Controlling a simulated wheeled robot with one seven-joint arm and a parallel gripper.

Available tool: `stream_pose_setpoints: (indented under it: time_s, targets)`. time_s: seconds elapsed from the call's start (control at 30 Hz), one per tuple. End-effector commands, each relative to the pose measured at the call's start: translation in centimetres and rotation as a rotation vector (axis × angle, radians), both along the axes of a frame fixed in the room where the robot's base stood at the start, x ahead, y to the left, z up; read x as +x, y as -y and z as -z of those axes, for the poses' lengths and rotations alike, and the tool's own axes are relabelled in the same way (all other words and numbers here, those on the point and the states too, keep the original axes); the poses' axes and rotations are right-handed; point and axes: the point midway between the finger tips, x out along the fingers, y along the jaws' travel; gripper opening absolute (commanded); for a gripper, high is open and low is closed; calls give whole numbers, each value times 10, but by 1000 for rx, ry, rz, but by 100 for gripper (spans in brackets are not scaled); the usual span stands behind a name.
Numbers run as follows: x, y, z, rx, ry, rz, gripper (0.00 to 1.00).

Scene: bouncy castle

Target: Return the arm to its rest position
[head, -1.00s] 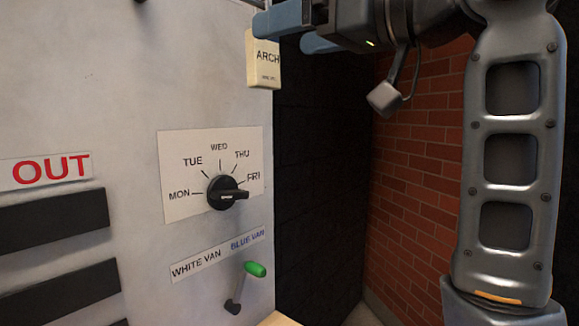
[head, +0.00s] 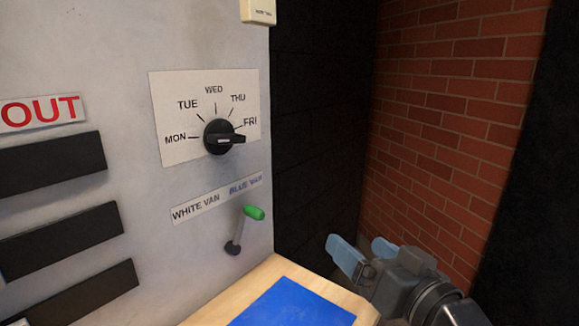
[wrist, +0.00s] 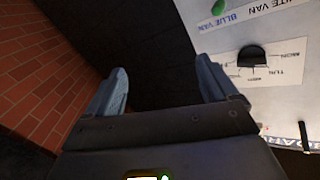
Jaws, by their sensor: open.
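My gripper (head: 362,256) is at the lower right of the head view, with its two blue fingers apart and nothing between them. It is in front of the dark gap and brick wall, to the right of the grey panel (head: 130,60) and apart from it. In the wrist view the open fingers (wrist: 160,92) frame a dark surface, with the panel upside down at the right. The rest of my arm is mostly out of the head view.
A black dial (head: 219,137) on the panel points near FRI. A lever with a green knob (head: 253,212) tilts toward BLUE VAN. A wooden ledge (head: 220,303) with a blue mat (head: 293,306) lies below. A brick wall (head: 440,140) stands at the right.

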Motion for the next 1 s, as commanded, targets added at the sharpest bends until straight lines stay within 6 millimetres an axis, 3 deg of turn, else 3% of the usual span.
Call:
stream_pose_setpoints:
  time_s: [0.03,0.2,0.5,0.73,1.0]
  targets:
    - [-14,7,22,-4,-20,28,87]
    - [-60,30,74,-24,-52,120,87]
    - [-158,66,138,-97,-98,252,87]
    - [-241,86,160,-175,-122,320,87]
    - [-335,100,158,-280,-142,358,87]
